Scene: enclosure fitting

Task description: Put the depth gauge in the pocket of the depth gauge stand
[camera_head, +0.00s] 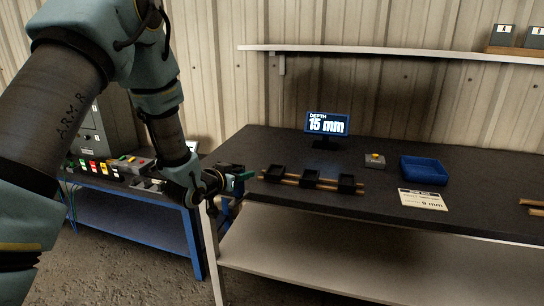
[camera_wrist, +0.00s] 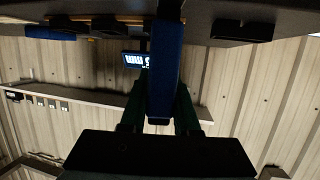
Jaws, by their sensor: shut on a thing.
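My gripper (camera_head: 240,181) is at the left end of the dark workbench, near its front edge. In the wrist view its two green fingers (camera_wrist: 165,112) are shut on a long blue bar, which I take to be the depth gauge (camera_wrist: 165,70). The bar reaches past the fingertips towards the bench; its far end is cut off by the frame. In the head view the gauge is hard to make out. A low dark object (camera_wrist: 240,31) sits on the bench edge in the wrist view; I cannot tell whether it is the depth gauge stand. No pocket is clearly visible.
Several black blocks (camera_head: 311,178) sit on wooden rails right of my gripper. Behind stands a screen (camera_head: 327,124) reading "DEPTH 15 mm". A yellow-topped button box (camera_head: 375,160), blue tray (camera_head: 424,170) and printed card (camera_head: 423,200) lie further right. A blue-framed bench (camera_head: 150,213) stands left.

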